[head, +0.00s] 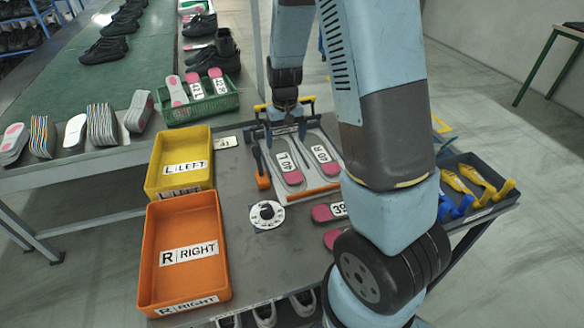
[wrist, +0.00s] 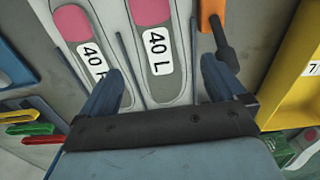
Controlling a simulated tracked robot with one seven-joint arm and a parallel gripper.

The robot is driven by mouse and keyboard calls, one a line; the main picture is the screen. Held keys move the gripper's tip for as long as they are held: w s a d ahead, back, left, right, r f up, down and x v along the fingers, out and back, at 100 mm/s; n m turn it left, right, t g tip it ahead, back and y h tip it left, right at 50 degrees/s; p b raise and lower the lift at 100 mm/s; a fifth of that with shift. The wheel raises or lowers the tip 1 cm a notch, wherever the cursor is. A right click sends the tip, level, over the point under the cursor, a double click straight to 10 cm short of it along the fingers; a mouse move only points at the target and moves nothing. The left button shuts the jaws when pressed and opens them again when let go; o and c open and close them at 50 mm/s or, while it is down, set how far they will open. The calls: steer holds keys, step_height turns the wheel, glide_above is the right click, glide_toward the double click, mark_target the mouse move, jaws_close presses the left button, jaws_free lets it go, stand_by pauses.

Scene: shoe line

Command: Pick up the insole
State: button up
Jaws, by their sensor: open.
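Two grey insoles with pink heels lie side by side on a flat tray (head: 311,193): the insole marked 40 L (head: 290,167) on the left and the insole marked 40 R (head: 322,158) on the right. In the wrist view the 40 L insole (wrist: 158,70) lies between my fingers' directions, and the 40 R insole (wrist: 85,45) is to the left, partly behind a finger. My gripper (wrist: 165,85) is open and empty, over the insoles' far grey ends. Its fingertips are hard to see in the head view; the gap to the insoles is unclear.
A yellow LEFT bin (head: 180,139) and an orange RIGHT bin (head: 222,250) stand left of the tray. A dial (head: 267,215) and an insole marked 39 (head: 322,213) lie in front. A green crate (head: 212,108) holds more insoles. An orange-handled clamp (head: 262,170) flanks the tray.

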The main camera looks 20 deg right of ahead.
glide_above(288, 167)
steer(key=f, duration=0.5)
steer(key=shift+a, duration=0.3)
steer(key=shift+s+d+f, duration=0.1)
steer(key=shift+d+f, duration=0.05)
steer(key=shift+f, duration=1.2)
steer(key=shift+s+d+f, duration=0.1)
steer(key=shift+f, duration=1.25)
steer(key=c, duration=1.1)
steer(key=shift+w+r, duration=0.1)
